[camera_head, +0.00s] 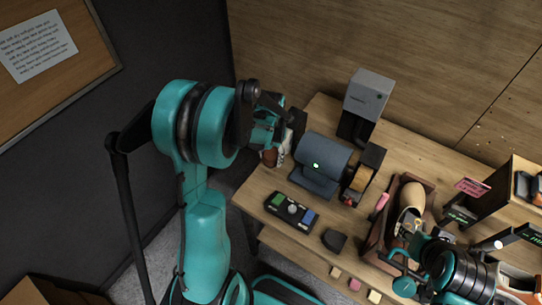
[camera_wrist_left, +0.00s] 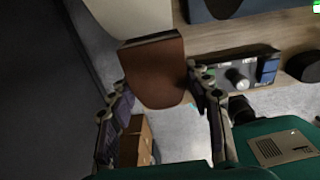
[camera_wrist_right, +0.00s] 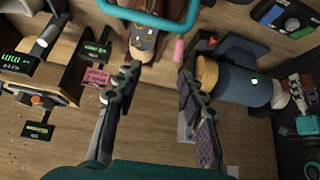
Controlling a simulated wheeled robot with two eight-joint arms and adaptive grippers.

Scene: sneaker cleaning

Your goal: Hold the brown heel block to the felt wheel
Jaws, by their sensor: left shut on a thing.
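The brown heel block (camera_wrist_left: 155,72) is held between the fingers of my left gripper (camera_wrist_left: 157,88), which is shut on it. In the head view the block (camera_head: 270,157) shows small below the left gripper (camera_head: 271,140), at the left end of the bench grinder. The pale felt wheel (camera_wrist_left: 135,16) lies just beyond the block's upper edge in the left wrist view. The two look very close; I cannot tell whether they touch. The felt wheel also shows in the right wrist view (camera_wrist_right: 279,95). My right gripper (camera_wrist_right: 158,75) is open and empty, over the right part of the bench.
The grinder's blue-grey motor (camera_head: 322,160) stands on the wooden bench, with a tan wheel (camera_head: 363,178) at its right end. A control box (camera_head: 291,211) sits in front. A grey box (camera_head: 368,95) stands behind.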

